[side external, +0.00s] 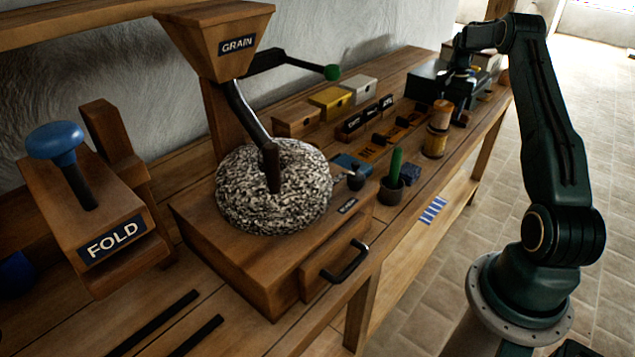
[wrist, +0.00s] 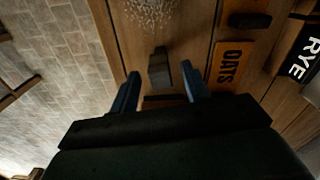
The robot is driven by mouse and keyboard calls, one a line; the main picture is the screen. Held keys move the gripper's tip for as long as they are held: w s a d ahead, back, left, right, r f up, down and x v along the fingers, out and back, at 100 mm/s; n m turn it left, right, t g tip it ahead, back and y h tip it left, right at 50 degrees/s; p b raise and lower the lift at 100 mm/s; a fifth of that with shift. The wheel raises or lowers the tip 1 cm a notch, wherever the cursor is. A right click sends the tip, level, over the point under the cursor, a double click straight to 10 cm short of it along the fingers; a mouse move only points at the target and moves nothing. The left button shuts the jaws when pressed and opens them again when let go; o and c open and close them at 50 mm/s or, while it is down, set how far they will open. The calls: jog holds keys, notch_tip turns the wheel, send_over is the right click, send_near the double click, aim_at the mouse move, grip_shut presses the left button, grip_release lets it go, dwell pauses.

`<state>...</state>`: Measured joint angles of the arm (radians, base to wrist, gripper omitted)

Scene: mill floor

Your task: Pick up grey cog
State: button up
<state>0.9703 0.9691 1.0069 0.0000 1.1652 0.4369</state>
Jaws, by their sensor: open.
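I cannot make out a grey cog for certain in either view. In the wrist view, a small dark grey blocky piece (wrist: 159,70) shows between and beyond the two blue fingers of my gripper (wrist: 160,69). Its shape is too dim to tell whether it is the cog. The fingers are apart, with nothing seen gripped. In the side external view, my gripper (side external: 460,82) is small and dark at the far part of the bench, near a dark box (side external: 428,82), and its fingers are hard to make out.
An OATS plate (wrist: 230,66) lies right of my fingers.

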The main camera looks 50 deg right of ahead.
jog(key=shift+f, duration=1.35)
grip_shut()
jog(key=shift+r, duration=0.15)
notch_tip(320, 180, up, 20)
dwell(0.8)
